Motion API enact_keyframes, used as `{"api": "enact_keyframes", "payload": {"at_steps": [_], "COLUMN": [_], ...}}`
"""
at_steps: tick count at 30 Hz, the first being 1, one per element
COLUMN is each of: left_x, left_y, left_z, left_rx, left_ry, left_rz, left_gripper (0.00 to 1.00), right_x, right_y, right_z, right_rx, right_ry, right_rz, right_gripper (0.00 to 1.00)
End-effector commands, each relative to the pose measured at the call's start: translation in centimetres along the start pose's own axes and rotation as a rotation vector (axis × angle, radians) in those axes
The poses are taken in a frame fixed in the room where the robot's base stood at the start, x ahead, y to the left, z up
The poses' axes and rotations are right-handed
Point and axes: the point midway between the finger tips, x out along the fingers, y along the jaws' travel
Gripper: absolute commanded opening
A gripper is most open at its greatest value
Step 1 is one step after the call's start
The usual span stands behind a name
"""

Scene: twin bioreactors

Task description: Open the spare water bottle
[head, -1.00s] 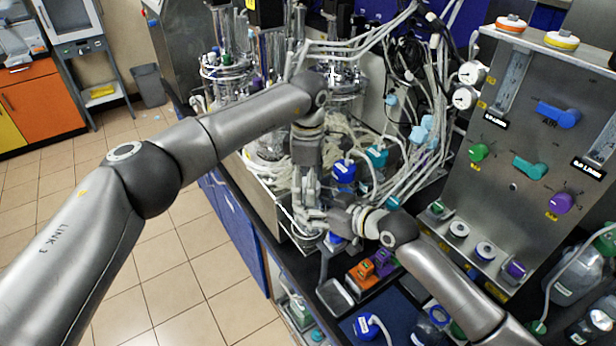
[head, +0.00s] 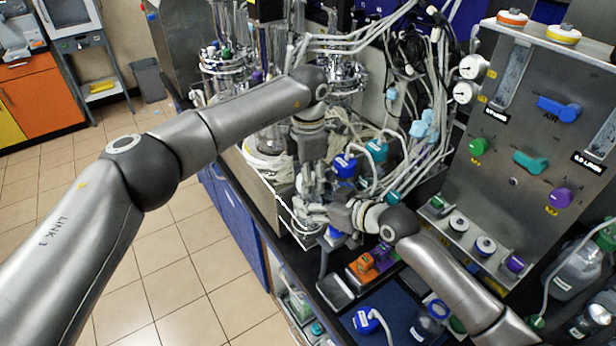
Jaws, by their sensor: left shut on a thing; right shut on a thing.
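My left gripper (head: 311,205) points down from its wrist at the front edge of the bench. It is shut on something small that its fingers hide. My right gripper (head: 336,212) comes in from the right just beside and below it, also shut. The two grippers overlap in the head view, so the spare water bottle between them is almost wholly covered. I cannot make out its cap or body, or which part each gripper holds. A bit of blue (head: 336,232) shows under the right gripper; I cannot tell what it belongs to.
Blue-capped (head: 345,164) and teal-capped (head: 376,150) bottles with tubes stand behind the grippers. An orange block (head: 361,266) and a dark tray (head: 335,291) lie in front. A valve panel (head: 510,130) stands at right. Another blue cap (head: 366,320) is near the front.

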Motion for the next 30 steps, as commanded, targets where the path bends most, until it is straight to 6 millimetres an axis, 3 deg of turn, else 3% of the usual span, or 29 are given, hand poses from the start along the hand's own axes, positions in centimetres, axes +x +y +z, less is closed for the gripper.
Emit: {"api": "enact_keyframes", "payload": {"at_steps": [7, 30], "left_x": [-0.05, -0.30], "left_y": [0.01, 0.01], "left_z": [0.05, 0.05], "left_rx": [-0.304, -0.309], "left_ry": [-0.002, -0.002], "left_rz": [0.000, 0.000], "left_gripper": [0.17, 0.17], "right_x": [0.00, 0.00], "right_y": [-0.04, -0.04], "right_z": [-0.10, -0.09], "right_rx": [-0.001, 0.000], "right_ry": [0.002, 0.002], "right_rz": [-0.001, -0.001], "right_gripper": [0.00, 0.00]}}
